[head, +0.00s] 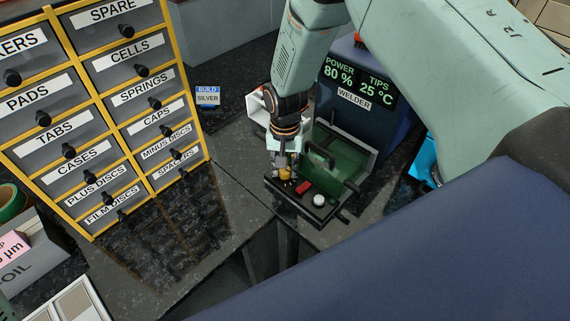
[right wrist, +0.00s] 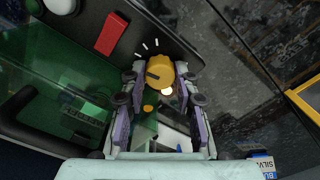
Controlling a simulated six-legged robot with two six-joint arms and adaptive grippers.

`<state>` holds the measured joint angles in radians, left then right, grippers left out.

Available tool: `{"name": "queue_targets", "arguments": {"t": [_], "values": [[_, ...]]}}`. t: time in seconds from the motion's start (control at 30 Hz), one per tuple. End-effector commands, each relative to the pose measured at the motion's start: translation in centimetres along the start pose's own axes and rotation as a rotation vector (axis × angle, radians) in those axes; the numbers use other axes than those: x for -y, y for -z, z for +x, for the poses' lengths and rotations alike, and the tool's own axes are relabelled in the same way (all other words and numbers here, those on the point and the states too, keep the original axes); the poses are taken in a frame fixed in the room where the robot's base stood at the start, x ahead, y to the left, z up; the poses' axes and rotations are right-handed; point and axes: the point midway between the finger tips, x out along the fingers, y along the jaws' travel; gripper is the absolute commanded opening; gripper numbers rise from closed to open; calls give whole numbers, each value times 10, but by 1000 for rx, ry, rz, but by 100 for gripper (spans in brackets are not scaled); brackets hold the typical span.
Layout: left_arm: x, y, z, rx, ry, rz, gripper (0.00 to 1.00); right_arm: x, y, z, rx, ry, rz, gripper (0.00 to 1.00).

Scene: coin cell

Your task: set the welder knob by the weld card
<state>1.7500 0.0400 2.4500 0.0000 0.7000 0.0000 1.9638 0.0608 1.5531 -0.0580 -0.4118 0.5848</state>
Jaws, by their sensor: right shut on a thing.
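The blue welder (head: 376,126) stands at the back centre; its screen (head: 358,78) reads POWER 80 % and TIPS 25 °C. In front is its dark control panel (head: 317,211), with a red switch (head: 304,188) and a white round button (head: 320,200). The orange-yellow knob (right wrist: 160,72) has a dark pointer line and white tick marks beside it. My right gripper (head: 285,170) comes down from above and is shut on the knob, a finger on either side, also in the right wrist view (right wrist: 158,75). I cannot make out the weld card. My left gripper is not in view.
A drawer cabinet (head: 92,105) with labelled drawers stands at the left. A blue card (head: 207,96) reads BUILD SILVER. A green see-through cover (head: 343,150) lies behind the panel. The dark counter (head: 215,195) between cabinet and panel is clear.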

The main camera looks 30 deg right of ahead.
Motion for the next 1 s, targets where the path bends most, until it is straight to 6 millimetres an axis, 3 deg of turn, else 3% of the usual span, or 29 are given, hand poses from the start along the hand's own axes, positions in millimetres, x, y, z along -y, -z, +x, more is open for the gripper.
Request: {"name": "queue_targets", "arguments": {"t": [0.5,1.0], "values": [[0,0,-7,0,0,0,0,1,2,-2,-5,2,-450,0],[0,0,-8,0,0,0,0,1,2,-2,-6,1,-645,0]]}}
